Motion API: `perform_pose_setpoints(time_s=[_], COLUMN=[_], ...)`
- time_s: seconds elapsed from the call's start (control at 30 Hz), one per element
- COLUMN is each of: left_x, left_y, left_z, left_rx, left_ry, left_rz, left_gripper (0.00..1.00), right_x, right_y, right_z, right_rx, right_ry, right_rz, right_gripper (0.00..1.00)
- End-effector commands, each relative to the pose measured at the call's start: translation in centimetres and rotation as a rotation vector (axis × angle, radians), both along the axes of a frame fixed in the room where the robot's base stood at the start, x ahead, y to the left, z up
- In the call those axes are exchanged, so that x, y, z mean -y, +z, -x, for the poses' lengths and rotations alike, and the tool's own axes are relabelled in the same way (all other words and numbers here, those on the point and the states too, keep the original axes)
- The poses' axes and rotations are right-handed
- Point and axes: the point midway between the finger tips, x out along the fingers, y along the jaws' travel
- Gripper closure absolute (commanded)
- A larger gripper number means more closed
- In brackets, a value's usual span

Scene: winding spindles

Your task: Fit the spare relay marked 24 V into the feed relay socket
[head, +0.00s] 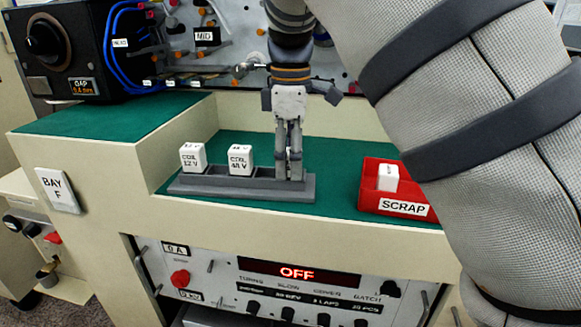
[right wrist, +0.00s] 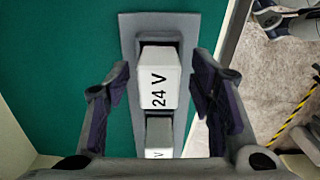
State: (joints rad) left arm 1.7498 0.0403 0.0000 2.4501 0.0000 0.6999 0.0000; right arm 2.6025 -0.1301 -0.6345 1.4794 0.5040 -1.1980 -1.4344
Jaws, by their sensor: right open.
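The white relay marked 24 V (right wrist: 158,78) stands in the right end of a grey rack (right wrist: 127,35), seen from above in the right wrist view. My right gripper (right wrist: 163,88) is open, its fingers on either side of this relay with gaps visible. In the head view my right gripper (head: 290,172) points down at the right end of the rack (head: 230,188), and its fingers hide the 24 V relay. Relays marked COIL 12 V (head: 193,158) and COIL 48 V (head: 240,160) stand in the rack to the left. I cannot identify the feed relay socket. My left gripper is not in view.
A red SCRAP bin (head: 410,208) holding a white block (head: 387,178) stands right of the rack on the green surface (head: 330,165). A wired panel (head: 225,65) and a black dial box (head: 60,55) stand behind. A control panel reading OFF (head: 297,273) is below.

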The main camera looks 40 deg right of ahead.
Motion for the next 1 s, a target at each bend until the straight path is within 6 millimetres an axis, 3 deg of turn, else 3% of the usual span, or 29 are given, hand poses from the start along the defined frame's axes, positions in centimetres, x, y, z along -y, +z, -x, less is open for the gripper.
perform_pose_setpoints(time_s=[0.27, 0.5, 0.83, 1.0], left_x=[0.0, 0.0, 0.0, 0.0], left_y=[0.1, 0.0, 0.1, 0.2], left_z=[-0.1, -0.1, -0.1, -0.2], left_rx=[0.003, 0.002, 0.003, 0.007], left_ry=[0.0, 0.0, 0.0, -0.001], left_rz=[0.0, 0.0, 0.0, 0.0], left_gripper=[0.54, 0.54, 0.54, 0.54], right_x=[0.0, 0.0, 0.0, -0.4], right_y=[-0.6, -0.6, -0.4, 1.8], right_z=[0.0, 0.0, 0.0, 0.5], right_rx=[0.006, 0.005, 0.005, 0.01], right_ry=[0.0, -0.001, -0.001, -0.001], right_rz=[0.001, 0.001, 0.001, 0.002], right_gripper=[0.5, 1.0, 1.0, 1.0])
